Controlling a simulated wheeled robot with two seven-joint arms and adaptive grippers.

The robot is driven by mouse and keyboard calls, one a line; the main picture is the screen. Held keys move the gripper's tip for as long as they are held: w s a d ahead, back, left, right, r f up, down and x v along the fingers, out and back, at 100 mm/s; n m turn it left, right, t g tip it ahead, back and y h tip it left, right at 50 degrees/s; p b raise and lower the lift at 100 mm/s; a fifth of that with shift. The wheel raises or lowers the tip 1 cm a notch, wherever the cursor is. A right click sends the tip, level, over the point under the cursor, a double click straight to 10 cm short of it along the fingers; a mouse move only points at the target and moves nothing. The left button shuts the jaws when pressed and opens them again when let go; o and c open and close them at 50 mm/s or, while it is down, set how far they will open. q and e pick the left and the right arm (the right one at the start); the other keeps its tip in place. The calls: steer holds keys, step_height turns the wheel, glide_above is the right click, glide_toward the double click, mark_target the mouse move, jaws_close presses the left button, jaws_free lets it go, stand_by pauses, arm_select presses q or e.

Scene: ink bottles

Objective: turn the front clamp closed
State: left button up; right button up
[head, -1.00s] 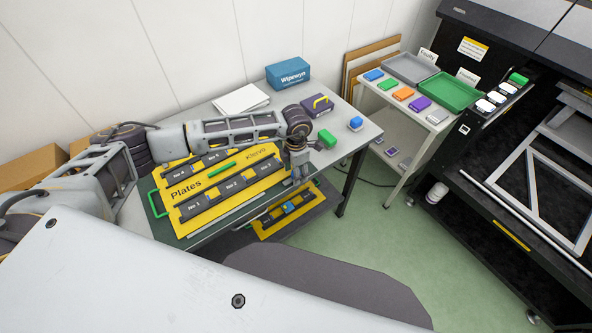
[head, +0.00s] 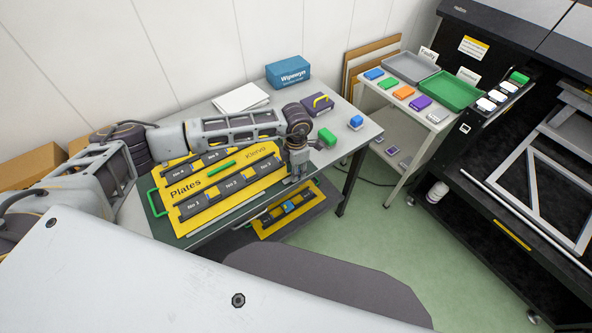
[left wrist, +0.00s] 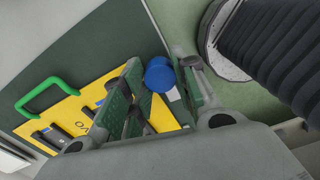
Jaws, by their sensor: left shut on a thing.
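My left gripper (head: 296,180) is at the front right corner of the yellow plates board (head: 222,201) in the head view. In the left wrist view its two fingers (left wrist: 160,88) are shut on a blue round knob (left wrist: 159,74), which looks like the front clamp. A small white piece shows just below the knob. The knob is hidden by the gripper in the head view, and how far the clamp is turned cannot be told. The board's green handle (head: 155,203) is at its left end. My right gripper is not in view.
Another yellow board (head: 272,226) lies lower down. A white cart (head: 398,178) stands to the right, with open green floor between.

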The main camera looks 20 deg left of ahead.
arm_select(q)
steer(key=shift+f+m+b, duration=0.1)
steer(key=shift+m+b, duration=1.9)
steer(key=shift+b, duration=0.25)
steer(key=shift+m+b, duration=0.7)
steer(key=m+b, duration=0.3)
steer(key=shift+m+b, duration=0.3)
steer(key=shift+b, duration=0.05)
steer(key=shift+m+b, duration=0.4)
steer(key=shift+b, duration=0.05)
steer(key=shift+m+b, duration=0.35)
steer(key=shift+m, duration=0.05)
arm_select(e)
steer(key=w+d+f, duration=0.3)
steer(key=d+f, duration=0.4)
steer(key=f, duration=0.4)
arm_select(q)
steer(key=m+b, duration=0.5)
steer(key=shift+m+b, duration=0.8)
steer(key=shift+m, duration=0.1)
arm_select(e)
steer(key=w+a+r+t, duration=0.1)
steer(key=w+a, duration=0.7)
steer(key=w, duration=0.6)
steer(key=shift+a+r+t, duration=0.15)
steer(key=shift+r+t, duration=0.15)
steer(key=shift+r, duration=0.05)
